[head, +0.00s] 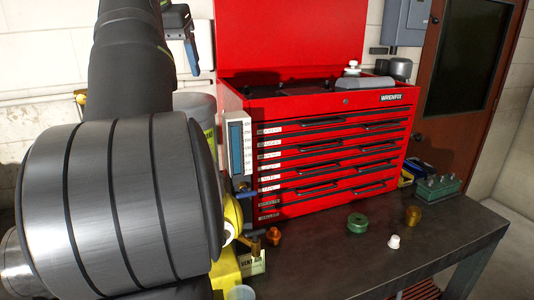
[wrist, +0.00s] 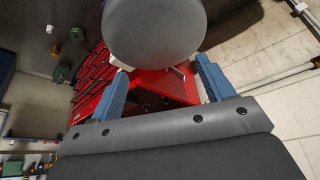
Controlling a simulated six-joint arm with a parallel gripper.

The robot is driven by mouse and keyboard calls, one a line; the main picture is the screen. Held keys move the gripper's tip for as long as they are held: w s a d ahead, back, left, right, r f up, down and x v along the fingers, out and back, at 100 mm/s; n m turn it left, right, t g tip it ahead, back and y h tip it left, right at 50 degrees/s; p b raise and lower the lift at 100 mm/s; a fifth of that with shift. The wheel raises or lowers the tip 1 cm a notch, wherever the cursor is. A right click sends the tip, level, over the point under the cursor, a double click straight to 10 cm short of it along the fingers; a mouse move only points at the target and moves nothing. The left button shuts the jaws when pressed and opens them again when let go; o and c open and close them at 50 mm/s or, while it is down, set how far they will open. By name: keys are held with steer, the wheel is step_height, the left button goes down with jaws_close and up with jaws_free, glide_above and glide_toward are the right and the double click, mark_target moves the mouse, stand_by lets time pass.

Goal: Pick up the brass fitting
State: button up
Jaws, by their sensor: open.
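The brass fitting (head: 413,215) appears to be the small gold-brown cylinder standing on the right part of the dark bench in the head view. A copper-orange fitting (head: 272,236) stands farther left, by the toolbox's front corner. A green ring (head: 357,222) and a small white cap (head: 394,241) lie between them, nearer the brass one. My gripper (head: 190,52) is high at the upper left, far from the brass fitting; only part of it shows. In the wrist view, my gripper (wrist: 162,66) has its blue fingers wide apart.
A red toolbox (head: 330,150) with its lid up stands at the back of the bench (head: 320,265). A green block with metal pegs (head: 437,187) stands behind and right of the brass fitting. A grey canister (head: 196,104) is partly hidden behind my arm. The front right bench is clear.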

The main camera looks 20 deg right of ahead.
steer(key=w+d+f+m+h, duration=0.1)
steer(key=w+d+f+m, duration=0.2)
steer(key=d, duration=0.7)
steer(key=m+g+h, duration=0.2)
steer(key=m, duration=0.3)
glide_above(415, 210)
steer(key=s+a, duration=0.3)
steer(key=a, duration=0.4)
step_height(415, 210, down, 35)
steer(key=x, duration=1.1)
steer(key=shift+w+d+f, duration=0.15)
steer(key=shift+w+d, duration=0.1)
steer(key=shift+d, duration=0.1)
steer(key=shift+x, duration=3.15)
steer(key=shift+w, duration=0.1)
